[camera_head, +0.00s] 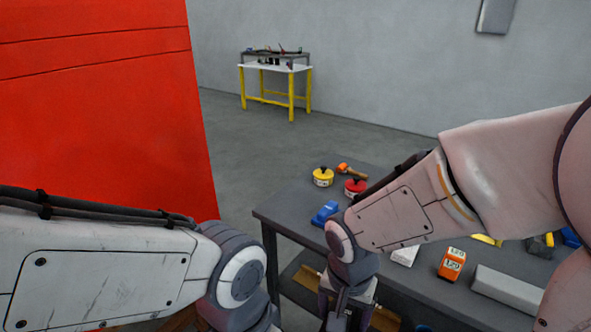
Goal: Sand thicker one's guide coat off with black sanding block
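A large red panel (100,110) with two thin dark lines fills the left side of the view. I cannot make out a guide coat patch on it. My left arm crosses the lower left in front of it, and its gripper is below the picture edge. My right gripper (345,316) points down at the bottom centre, in front of the table's near edge. Its fingertips are cut off, so I cannot tell its opening or whether it holds anything. A dark block (540,246) lies at the right of the table, partly hidden; I cannot tell if it is the black sanding block.
The dark grey table (290,207) holds a yellow tin (323,177), a red tin (355,187), an orange-headed tool (350,170), a blue item (325,213), an orange block (452,264) and a long grey block (507,290). A yellow-legged workbench (275,68) stands far back. Open floor lies between.

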